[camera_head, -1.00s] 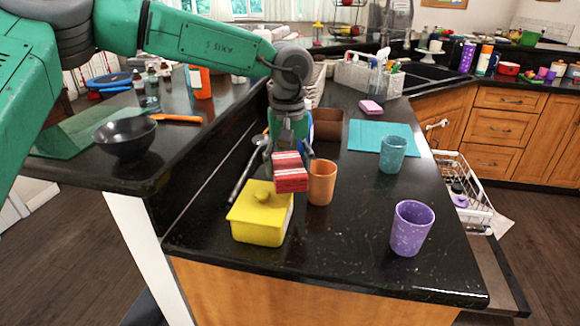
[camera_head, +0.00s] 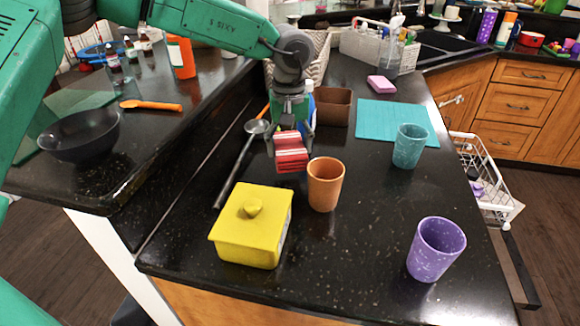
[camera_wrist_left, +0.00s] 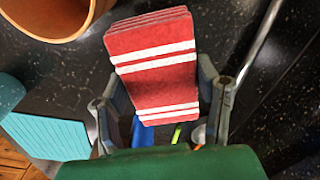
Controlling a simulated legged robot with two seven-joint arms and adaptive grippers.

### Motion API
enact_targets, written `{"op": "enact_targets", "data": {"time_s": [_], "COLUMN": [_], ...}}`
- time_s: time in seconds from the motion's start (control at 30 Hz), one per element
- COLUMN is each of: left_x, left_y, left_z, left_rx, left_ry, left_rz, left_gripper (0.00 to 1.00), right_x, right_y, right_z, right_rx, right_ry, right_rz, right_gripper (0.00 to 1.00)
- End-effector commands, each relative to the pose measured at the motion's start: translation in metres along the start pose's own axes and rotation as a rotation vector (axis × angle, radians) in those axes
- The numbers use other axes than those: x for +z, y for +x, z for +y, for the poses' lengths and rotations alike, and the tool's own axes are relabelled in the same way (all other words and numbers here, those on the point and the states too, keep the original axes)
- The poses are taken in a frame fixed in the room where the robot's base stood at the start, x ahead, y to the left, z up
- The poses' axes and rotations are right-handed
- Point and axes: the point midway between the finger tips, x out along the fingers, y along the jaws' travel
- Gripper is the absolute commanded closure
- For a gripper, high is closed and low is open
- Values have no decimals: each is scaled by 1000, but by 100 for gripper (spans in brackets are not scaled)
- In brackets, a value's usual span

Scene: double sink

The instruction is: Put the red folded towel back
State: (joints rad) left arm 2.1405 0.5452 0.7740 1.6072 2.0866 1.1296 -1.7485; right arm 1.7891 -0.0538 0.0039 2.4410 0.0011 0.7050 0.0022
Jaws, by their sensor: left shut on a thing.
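The red folded towel (camera_head: 291,157) with white stripes hangs over the black counter in the head view, behind the yellow lidded box and left of the orange cup. My left gripper (camera_head: 290,140) is shut on it from above. In the left wrist view the towel (camera_wrist_left: 155,65) sits between the two fingers of the gripper (camera_wrist_left: 162,90), its folded layers showing at the top edge. My right gripper is not in view.
The yellow box (camera_head: 250,230), orange cup (camera_head: 325,185), teal cup (camera_head: 409,147) and purple cup (camera_head: 436,248) stand on the counter. A ladle (camera_head: 240,165) lies left of the towel. A brown container (camera_head: 333,107) and teal mat (camera_head: 385,118) are farther back. Counter right of the orange cup is clear.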

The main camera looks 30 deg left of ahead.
Motion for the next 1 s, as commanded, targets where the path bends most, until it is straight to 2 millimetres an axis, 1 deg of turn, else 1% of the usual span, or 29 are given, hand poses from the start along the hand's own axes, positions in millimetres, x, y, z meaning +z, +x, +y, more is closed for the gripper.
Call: {"op": "enact_targets", "data": {"time_s": [0.17, 0.3, 0.4, 0.6, 0.8, 0.83, 0.87, 1.0], "left_x": [-2, -1, 0, 2, 0, -1, -1, -2], "left_y": [22, 45, 54, 55, 59, 59, 59, 59], "left_z": [-3, -1, 0, 4, 0, 0, -1, -2], "left_rx": [1, -2, -2, -4, 0, 0, 0, 2], "left_ry": [-1, 0, 0, 1, -1, -1, -1, -1], "left_rz": [-3, -2, 1, 3, -1, -1, -1, -2], "left_gripper": [66, 66, 66, 66, 66, 32, 22, 22], "right_x": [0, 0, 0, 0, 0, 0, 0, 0], "right_y": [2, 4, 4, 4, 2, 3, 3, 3], "right_z": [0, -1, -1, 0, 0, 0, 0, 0], "right_rx": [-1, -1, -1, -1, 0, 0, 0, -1], "right_ry": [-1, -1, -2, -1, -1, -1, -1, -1], "right_rz": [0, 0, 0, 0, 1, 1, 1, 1], "right_gripper": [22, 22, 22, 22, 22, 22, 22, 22]}}
